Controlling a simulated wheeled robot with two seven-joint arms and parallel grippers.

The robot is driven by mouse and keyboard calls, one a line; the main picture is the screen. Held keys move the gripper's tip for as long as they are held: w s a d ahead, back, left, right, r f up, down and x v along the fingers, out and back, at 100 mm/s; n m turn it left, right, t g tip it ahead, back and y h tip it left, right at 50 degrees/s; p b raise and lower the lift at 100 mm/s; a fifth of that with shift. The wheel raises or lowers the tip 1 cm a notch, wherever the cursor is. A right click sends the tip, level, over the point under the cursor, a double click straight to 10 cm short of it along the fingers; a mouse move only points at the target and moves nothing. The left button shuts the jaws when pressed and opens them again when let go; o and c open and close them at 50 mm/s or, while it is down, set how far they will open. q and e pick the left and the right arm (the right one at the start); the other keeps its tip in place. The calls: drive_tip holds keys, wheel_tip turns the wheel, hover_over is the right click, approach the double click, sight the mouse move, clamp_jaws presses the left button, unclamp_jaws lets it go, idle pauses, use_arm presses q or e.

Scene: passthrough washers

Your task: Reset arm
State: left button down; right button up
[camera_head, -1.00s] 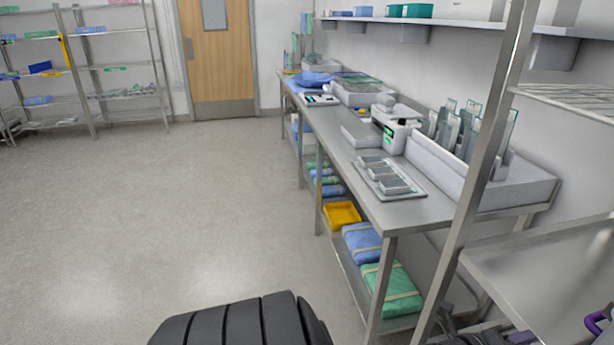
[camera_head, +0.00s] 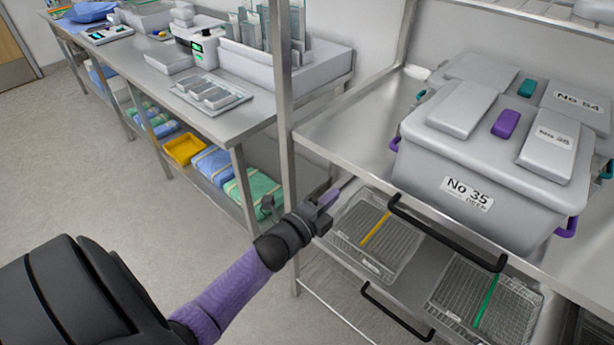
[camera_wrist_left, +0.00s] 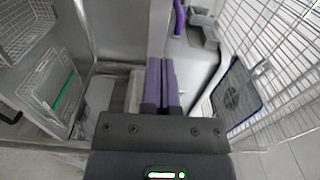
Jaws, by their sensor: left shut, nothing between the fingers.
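My left gripper (camera_head: 327,200) is in the head view, in front of the metal shelf rack's left post. In the left wrist view its two purple fingers (camera_wrist_left: 161,80) lie side by side and touch. They are shut with nothing between them. The arm comes up from the lower left with a purple forearm sleeve. My right gripper does not show in either view.
A grey bin (camera_head: 490,150) labelled No 35 stands on the rack shelf, right of the gripper. Wire baskets (camera_head: 375,238) sit below, with black handles (camera_head: 447,233) in front. A steel bench (camera_head: 240,112) with trays runs along the wall. Open floor lies left.

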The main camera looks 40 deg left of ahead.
use_arm(q)
drive_tip(key=s, duration=0.6)
drive_tip(key=s+d+f+n+g+b, duration=0.1)
drive_tip(key=s+f+n+g, duration=0.25)
drive_tip(key=f, duration=0.45)
drive_tip(key=s+d+f+n+g+y+b, duration=0.1)
drive_tip(key=s+f+n+g, duration=0.15)
drive_tip(key=s+f, duration=0.4)
drive_tip(key=s+d+f+n+g, duration=0.2)
drive_tip(key=f+n+g, duration=0.1)
drive_tip(key=f, duration=0.7)
drive_tip(key=s+d+f+n+g, duration=0.1)
drive_tip(key=s+f+n+g, duration=0.1)
drive_tip(key=s+f, duration=0.2)
drive_tip(key=s+d+f+n+g+b, duration=0.1)
drive_tip(key=s+d+f+n+g, duration=0.1)
drive_tip(key=s, duration=0.8)
drive_tip(key=s+d+f+n+g+b, duration=0.1)
drive_tip(key=s+f+n+g, duration=0.1)
drive_tip(key=s+f+g, duration=0.2)
drive_tip(key=s+f, duration=0.1)
drive_tip(key=s, duration=0.2)
drive_tip(key=shift+s+d+f+n, duration=0.25)
drive_tip(key=shift+s+f+n, duration=0.05)
drive_tip(key=shift+n, duration=0.1)
